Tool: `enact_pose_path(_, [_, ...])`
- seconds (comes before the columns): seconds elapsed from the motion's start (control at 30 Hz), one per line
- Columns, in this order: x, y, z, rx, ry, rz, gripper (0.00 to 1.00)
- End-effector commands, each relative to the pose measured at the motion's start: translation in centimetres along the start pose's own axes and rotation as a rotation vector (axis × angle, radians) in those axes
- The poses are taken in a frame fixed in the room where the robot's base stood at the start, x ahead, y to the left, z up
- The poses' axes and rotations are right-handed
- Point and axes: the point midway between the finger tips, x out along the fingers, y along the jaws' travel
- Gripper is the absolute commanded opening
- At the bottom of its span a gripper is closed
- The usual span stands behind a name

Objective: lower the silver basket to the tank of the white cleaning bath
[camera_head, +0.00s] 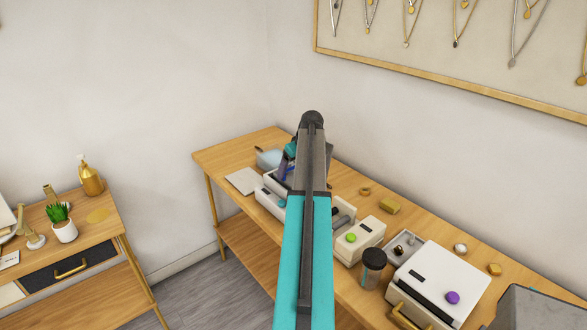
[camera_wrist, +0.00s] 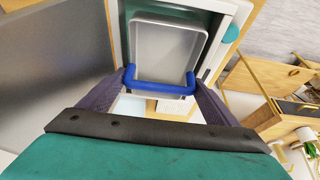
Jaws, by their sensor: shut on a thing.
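The silver basket (camera_wrist: 166,52) is an open grey box with a blue handle (camera_wrist: 160,88) on its near side in the wrist view. My gripper (camera_wrist: 162,80) is shut on that handle, one dark finger at each end. The white cleaning bath (camera_wrist: 205,12) shows around and behind the basket, with a teal knob (camera_wrist: 232,33) at its right. The basket lies over the bath's opening; I cannot tell how far above or inside the tank it is.
The long wooden bench (camera_head: 215,158) also bears a white pad (camera_head: 243,181), a cream device with a green knob (camera_head: 360,239), a dark jar (camera_head: 372,268) and a white box with a purple knob (camera_head: 440,283). A side table (camera_head: 110,227) stands left.

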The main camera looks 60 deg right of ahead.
Motion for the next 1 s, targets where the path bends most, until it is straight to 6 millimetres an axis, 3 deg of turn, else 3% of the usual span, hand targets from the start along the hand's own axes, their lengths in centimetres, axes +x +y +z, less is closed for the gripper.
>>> enact_pose_path(1.0, [2.4,-0.1,1.3,-0.001,-0.009,-0.002,0.61])
